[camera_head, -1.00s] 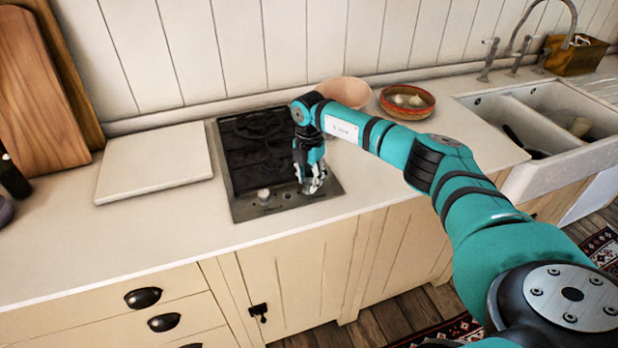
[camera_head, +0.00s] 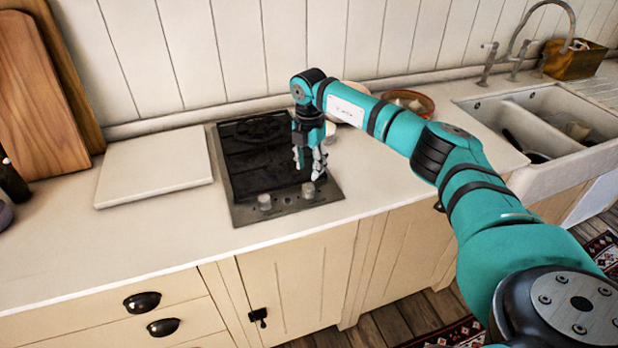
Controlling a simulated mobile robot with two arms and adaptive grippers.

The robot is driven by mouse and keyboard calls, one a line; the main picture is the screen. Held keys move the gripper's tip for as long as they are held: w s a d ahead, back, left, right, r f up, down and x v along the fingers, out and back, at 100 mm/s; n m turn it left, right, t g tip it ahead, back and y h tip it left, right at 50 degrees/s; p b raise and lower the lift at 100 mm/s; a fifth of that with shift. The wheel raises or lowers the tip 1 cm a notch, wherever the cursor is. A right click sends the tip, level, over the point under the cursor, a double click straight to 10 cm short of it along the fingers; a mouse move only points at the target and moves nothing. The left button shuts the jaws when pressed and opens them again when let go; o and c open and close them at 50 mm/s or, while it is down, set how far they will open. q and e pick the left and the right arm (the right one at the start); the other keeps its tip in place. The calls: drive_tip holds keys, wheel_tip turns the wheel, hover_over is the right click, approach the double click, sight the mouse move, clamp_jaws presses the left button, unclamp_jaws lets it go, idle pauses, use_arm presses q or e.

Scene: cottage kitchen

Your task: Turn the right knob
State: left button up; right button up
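The hob (camera_head: 243,213) is set into the counter, with a black top and a steel front strip. Its right knob (camera_head: 308,191) is a small grey cylinder on the strip; the left knob (camera_head: 264,201) stands beside it. My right gripper (camera_head: 308,174) points down just above and behind the right knob. Its fingers are spread apart with a gap between them and nothing held. It looks clear of the knob. Which way the knob is turned is too small to tell. My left gripper is not in view.
A white board (camera_head: 155,165) lies left of the hob, with wooden cutting boards (camera_head: 38,105) against the wall. A red bowl (camera_head: 409,101) and a partly hidden pale bowl stand behind my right arm. A double sink (camera_head: 545,120) is at the right. The front counter is clear.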

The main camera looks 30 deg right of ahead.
sight(309, 185)
wheel_tip(309, 185, up, 6)
drive_tip(key=shift+f, duration=0.1)
idle(0.5)
